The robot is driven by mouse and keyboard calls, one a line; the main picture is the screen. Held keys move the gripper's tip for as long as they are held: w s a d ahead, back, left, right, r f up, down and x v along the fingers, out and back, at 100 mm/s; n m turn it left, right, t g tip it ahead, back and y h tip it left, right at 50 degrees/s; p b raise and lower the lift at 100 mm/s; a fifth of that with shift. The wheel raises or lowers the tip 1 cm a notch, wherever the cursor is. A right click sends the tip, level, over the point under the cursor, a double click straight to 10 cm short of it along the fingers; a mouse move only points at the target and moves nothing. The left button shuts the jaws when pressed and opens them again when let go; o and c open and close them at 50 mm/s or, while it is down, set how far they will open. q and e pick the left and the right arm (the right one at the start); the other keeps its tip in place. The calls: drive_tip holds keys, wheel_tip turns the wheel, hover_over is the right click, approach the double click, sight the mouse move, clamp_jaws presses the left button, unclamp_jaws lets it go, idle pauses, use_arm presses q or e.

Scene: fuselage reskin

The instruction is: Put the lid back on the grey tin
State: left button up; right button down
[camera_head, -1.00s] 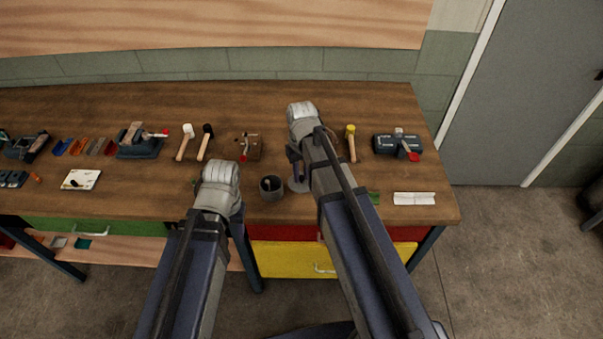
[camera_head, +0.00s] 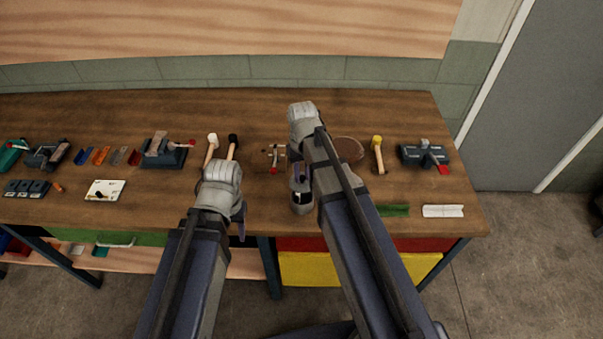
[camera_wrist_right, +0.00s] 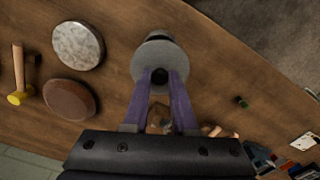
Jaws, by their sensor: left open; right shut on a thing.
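My right gripper (camera_wrist_right: 160,82) is shut on the black knob of the grey round lid (camera_wrist_right: 147,62). In the head view this gripper (camera_head: 300,178) is partly hidden by its own wrist. The grey tin (camera_head: 303,209) stands on the bench directly below it, and a dark patch shows at its top. In the right wrist view a small part of the tin (camera_wrist_right: 158,36) shows past the lid's far edge. I cannot tell whether the lid touches the rim. My left gripper (camera_head: 240,222) is open and empty, low at the bench's front, left of the tin.
A brown round disc (camera_head: 348,149), a yellow mallet (camera_head: 377,153) and a vise (camera_head: 425,154) lie to the right. A grey disc (camera_wrist_right: 78,45) shows in the wrist view. A green strip (camera_head: 393,210) and a white strip (camera_head: 443,211) lie near the front edge.

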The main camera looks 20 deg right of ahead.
sight(302, 182)
drive_tip(key=shift+f+b, duration=0.9)
drive_tip(key=shift+f, duration=0.1)
wheel_tip(302, 182, down, 4)
drive_tip(key=b, duration=0.4)
drive_tip(key=shift+f+b, duration=0.25)
drive_tip(key=shift+b, duration=0.05)
drive_tip(key=shift+f, duration=0.15)
idle(0.9)
drive_tip(key=shift+c, duration=0.8)
unclamp_jaws()
drive_tip(key=shift+r+p, duration=3.45)
drive_tip(key=shift+r, duration=0.15)
